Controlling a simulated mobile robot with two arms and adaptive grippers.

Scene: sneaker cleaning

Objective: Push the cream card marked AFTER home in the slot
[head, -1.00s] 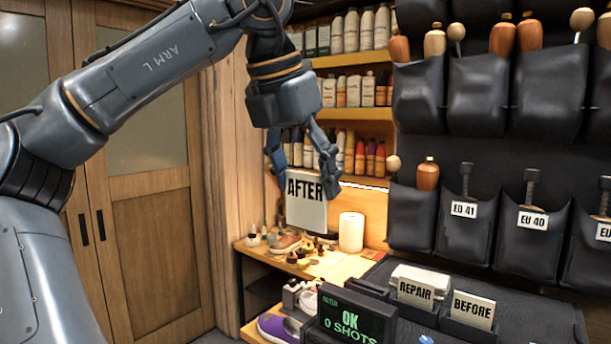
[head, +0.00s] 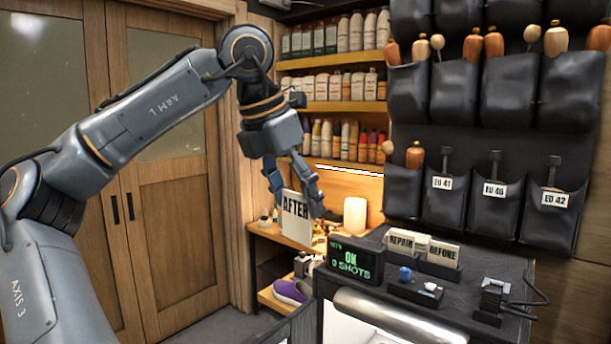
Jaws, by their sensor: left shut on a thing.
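The cream card marked AFTER (head: 296,222) hangs upright in my left gripper (head: 293,200), lettering toward me. The gripper is shut on the card's upper part and holds it in the air, in front of the wooden shelf and left of the black bench. A card holder (head: 439,272) on the bench bears a REPAIR card (head: 401,241) and a BEFORE card (head: 443,251), side by side. I cannot make out an empty slot there. The AFTER card is well apart from the holder. My right gripper is not in view.
Blue and white knobs (head: 405,273) and a small black device (head: 495,296) sit on the bench. A white roll (head: 355,216) and a purple sneaker (head: 291,290) are behind and below.

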